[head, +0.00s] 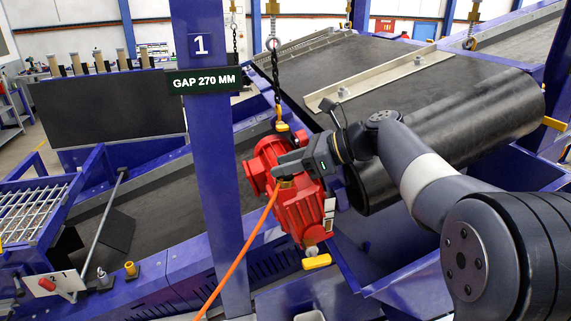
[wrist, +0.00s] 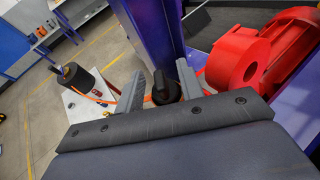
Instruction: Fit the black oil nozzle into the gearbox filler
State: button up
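The red gearbox (head: 304,210) hangs beside the black belt drum in the head view. Part of it shows at the right of the wrist view (wrist: 240,62). My gripper (head: 287,163) is in front of the gearbox's upper part. An orange hose (head: 238,262) runs from below the fingertips to the lower left. A small yellowish part (head: 286,183) shows below the fingertips. I cannot make out the filler opening or whether the nozzle touches it.
A blue post (head: 208,150) with a "GAP 270 MM" sign (head: 205,80) stands just left of the gearbox. A chain (head: 275,85) runs above the gearbox. In the wrist view, a black cylinder (wrist: 78,78) sits on a white plate (wrist: 92,103) at left, near the hose.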

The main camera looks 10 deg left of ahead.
jog(key=b+v, duration=0.1)
jog(key=v, duration=0.9)
jog(key=shift+d, duration=0.2)
jog(key=shift+a+r, duration=0.1)
jog(key=p+x, duration=0.1)
jog(key=x, duration=0.9)
jog(key=shift+a, duration=0.35)
jog(key=shift+d+r+p, duration=0.1)
jog(key=shift+r+p, duration=0.25)
jog(key=shift+r, duration=0.05)
